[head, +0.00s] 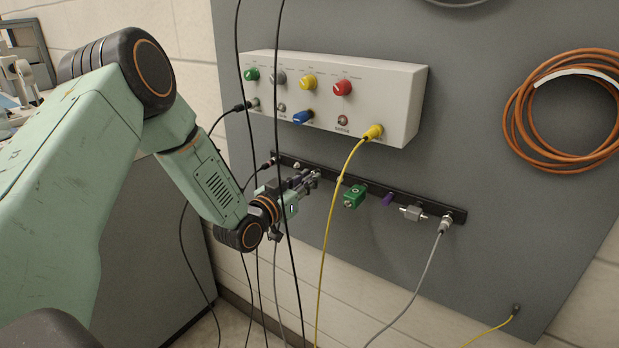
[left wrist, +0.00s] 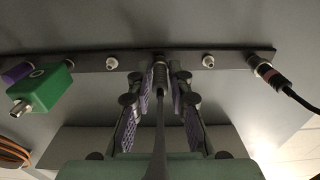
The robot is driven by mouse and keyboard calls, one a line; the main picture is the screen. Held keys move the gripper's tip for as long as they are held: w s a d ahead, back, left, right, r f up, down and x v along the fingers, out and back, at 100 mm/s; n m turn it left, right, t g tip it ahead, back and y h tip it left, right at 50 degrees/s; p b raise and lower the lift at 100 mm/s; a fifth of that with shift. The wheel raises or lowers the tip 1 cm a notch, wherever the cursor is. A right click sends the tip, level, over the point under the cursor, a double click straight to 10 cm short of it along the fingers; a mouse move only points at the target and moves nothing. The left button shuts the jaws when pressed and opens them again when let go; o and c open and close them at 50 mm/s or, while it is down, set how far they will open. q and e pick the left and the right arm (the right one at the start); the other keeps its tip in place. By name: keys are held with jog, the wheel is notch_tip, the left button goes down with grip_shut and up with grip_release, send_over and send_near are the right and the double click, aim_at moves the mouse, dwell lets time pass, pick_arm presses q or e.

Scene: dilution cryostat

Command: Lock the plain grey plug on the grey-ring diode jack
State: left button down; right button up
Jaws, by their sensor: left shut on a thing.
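My left gripper (head: 313,177) is at the black strip under the control box. It is shut on a plain grey plug, which shows between the fingers in the left wrist view (left wrist: 160,76). Its grey cable (left wrist: 160,130) runs back between the purple pads. The plug's front end meets the strip; I cannot tell whether it is seated or locked. The jack behind it is hidden, so its ring colour does not show. Small pale jacks sit on either side of it on the strip, one left (left wrist: 111,63) and one right (left wrist: 208,61). My right gripper is not in view.
The black strip (head: 430,212) also bears a green box (head: 355,196), a purple piece (head: 388,199), a grey box (head: 412,212) and another grey-cabled plug (head: 446,223). A black-cabled plug with a red band (left wrist: 266,73) is nearby. Black cables hang before my gripper; a yellow cable (head: 330,225) hangs right.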

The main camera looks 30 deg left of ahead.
pick_arm(q)
jog(key=shift+s+d+f, duration=0.15)
jog(key=shift+s, duration=0.2)
jog(key=shift+s+p, duration=0.45)
jog(key=shift+p, duration=0.1)
jog(key=shift+s, duration=0.1)
jog(key=shift+s+a+p, duration=0.15)
jog(key=shift+s+p, duration=0.75)
jog(key=shift+s, duration=0.45)
jog(key=shift+s+a+p, duration=0.15)
jog(key=shift+s+p, duration=0.75)
jog(key=shift+s, duration=0.4)
